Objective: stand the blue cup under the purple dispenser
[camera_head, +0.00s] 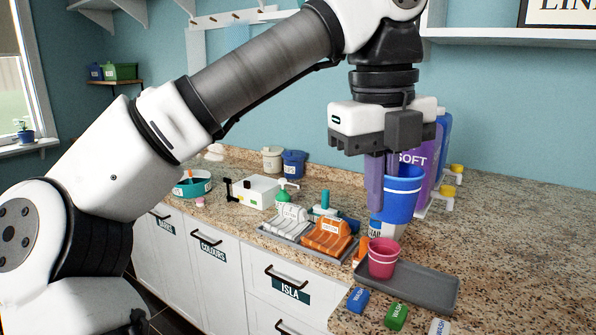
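The blue cup (403,196) is upright below my gripper (383,185). My gripper points down, with one finger along the cup's left side and the other at its rim, apparently pinching the wall. The cup appears held above the counter, though its base overlaps a white labelled item. The purple dispenser (418,158), marked "SOFT", stands just behind and to the right, partly hidden by the cup and gripper. The space under that tap is right of the cup.
A pink cup (383,258) stands on a dark grey tray (435,290) in front. A blue dispenser (444,135) stands behind the purple one. The speckled counter (530,250) is clear at right.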

